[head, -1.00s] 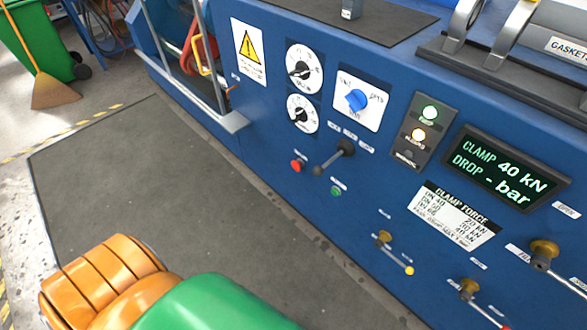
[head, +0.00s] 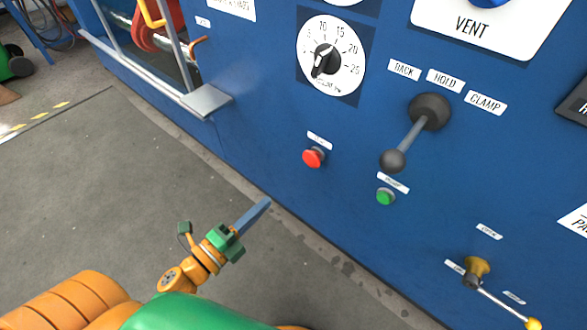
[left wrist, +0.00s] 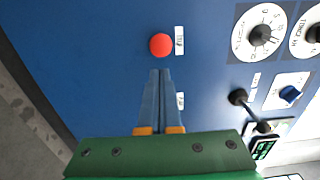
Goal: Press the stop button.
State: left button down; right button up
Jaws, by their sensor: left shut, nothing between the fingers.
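The red stop button (head: 313,158) sits on the blue panel in the head view, under a small white label. It also shows in the left wrist view (left wrist: 161,45), just beyond the fingertips. My left gripper (head: 262,205) is shut and empty, in front of the panel, to the left of and below the button in the head view. In the left wrist view its two blue fingers (left wrist: 161,76) lie together and point at the button. A gap to the button seems to remain, but its depth is hard to tell. My right gripper is not in view.
A green button (head: 385,197) is at the lower right of the red one. A black lever (head: 410,135) sticks out to the right, marked back, hold and clamp. A dial (head: 331,58) is above. A grey ledge (head: 207,101) juts out at the left.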

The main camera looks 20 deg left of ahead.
aim_at(310, 162)
pick_arm(q)
jog(key=shift+s+d+r, duration=0.1)
jog(key=shift+r, duration=0.05)
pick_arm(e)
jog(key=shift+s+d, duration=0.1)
pick_arm(q)
jog(key=x, duration=1.3)
jog(key=shift+b, duration=0.3)
jog(key=shift+w, duration=0.35)
jog(key=shift+w+d, duration=0.1)
jog(key=shift+w, duration=0.1)
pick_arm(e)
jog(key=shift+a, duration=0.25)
